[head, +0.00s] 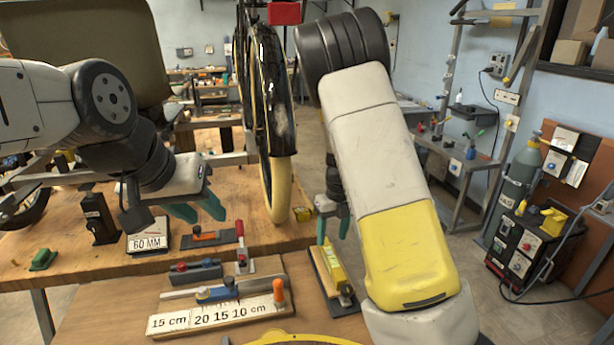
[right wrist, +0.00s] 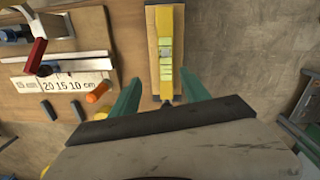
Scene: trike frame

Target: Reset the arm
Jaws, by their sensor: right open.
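My left gripper (head: 197,209) has teal fingers and hangs above the wooden bench at the left of the head view. Its fingers are apart with nothing between them. My right gripper (head: 334,226) points down, partly hidden behind my right forearm. In the right wrist view its teal fingers (right wrist: 162,98) are spread wide and empty. A yellow level (head: 333,268) lies on a wooden board beneath the right gripper. In the right wrist view the level (right wrist: 166,55) lies ahead, between the lines of the open fingers, and appears apart from them.
A bench (head: 60,268) holds a ruler board (head: 225,312), a red-handled clamp (head: 241,250), a 60 MM block (head: 147,238) and a green-handled tool (head: 43,259). A wheel (head: 270,120) stands at the bench's middle. A welding cart (head: 530,236) stands at right; floor there is mostly clear.

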